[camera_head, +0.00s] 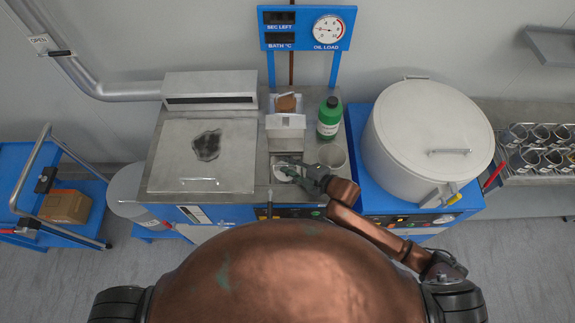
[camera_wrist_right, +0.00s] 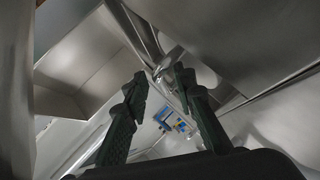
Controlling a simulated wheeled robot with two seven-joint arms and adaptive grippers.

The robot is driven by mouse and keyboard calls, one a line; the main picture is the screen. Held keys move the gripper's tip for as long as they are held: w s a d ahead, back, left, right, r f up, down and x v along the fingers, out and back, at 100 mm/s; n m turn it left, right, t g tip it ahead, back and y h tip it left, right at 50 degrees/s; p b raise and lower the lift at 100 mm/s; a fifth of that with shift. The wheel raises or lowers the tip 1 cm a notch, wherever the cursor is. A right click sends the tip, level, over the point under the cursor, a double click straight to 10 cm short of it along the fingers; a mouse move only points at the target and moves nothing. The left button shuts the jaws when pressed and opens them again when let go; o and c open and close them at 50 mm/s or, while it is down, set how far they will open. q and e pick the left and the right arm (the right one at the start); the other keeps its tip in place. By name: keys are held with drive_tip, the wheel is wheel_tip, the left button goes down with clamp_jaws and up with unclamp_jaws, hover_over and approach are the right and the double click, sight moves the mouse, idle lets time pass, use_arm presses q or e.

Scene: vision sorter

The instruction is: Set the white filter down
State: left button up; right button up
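A small white round piece, which looks like the white filter (camera_head: 284,175), lies in the metal recess at the front of the middle station, in the head view. My right gripper (camera_head: 296,172) is low over its right side, and partly covers it. In the right wrist view the two dark fingers of my right gripper (camera_wrist_right: 160,80) stand apart, with a gap between them. I see no filter clearly between the fingers there; bare metal surfaces and edges fill the gap. Whether a fingertip touches the filter I cannot tell. My left gripper is not in view.
A metal chute box (camera_head: 286,126) stands just behind the recess. A green bottle (camera_head: 328,121) and a clear beaker (camera_head: 332,156) stand close to its right. A large white lidded drum (camera_head: 425,135) is further right. A flat metal cover with a dark stain (camera_head: 203,168) lies left.

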drive_tip(key=v, duration=1.2)
drive_tip(key=shift+b, duration=0.3)
drive_tip(key=shift+d, duration=0.1)
